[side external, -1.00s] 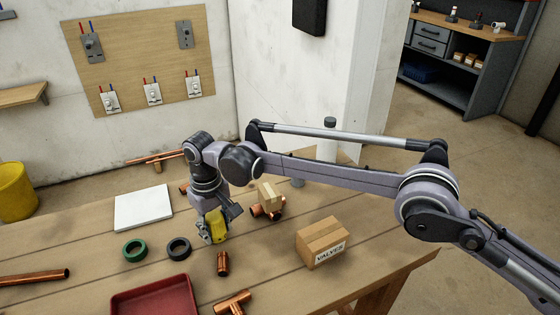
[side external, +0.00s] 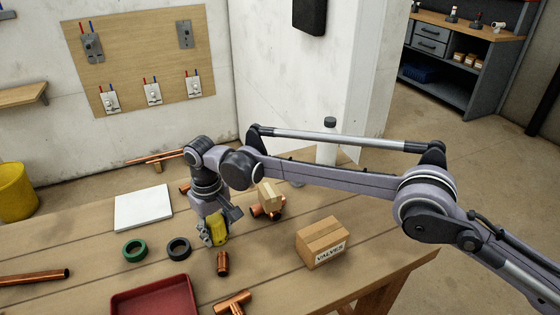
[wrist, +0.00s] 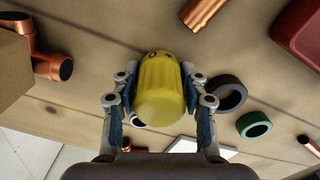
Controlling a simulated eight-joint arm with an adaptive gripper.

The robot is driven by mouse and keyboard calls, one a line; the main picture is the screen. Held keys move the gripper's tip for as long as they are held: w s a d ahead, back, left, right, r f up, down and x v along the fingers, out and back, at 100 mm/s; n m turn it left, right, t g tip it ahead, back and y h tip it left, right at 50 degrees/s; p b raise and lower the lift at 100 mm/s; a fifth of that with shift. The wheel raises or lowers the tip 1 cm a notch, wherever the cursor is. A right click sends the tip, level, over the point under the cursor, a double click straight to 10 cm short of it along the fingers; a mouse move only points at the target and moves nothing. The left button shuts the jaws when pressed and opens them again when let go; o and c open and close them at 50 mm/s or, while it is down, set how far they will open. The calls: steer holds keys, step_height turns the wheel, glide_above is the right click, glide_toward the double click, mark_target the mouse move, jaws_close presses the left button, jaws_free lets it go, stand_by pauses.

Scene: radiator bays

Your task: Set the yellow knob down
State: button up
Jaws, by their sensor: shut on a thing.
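The yellow knob (side external: 217,231) is between the fingers of my gripper (side external: 213,235), just above or at the wooden table top; I cannot tell whether it touches the wood. In the wrist view the ribbed yellow knob (wrist: 161,90) fills the space between both fingers of my gripper (wrist: 160,98), which are shut on it. The knob's far end is hidden in that view.
A copper fitting (side external: 223,263) and a black tape ring (side external: 179,248) lie close by. A green ring (side external: 135,250), red tray (side external: 152,300), valves box (side external: 323,242), white board (side external: 143,207) and copper tee (side external: 233,302) are around. Bare table (side external: 265,265) lies between fitting and box.

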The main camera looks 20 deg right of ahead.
steer(key=shift+f, duration=0.15)
steer(key=o, duration=1.3)
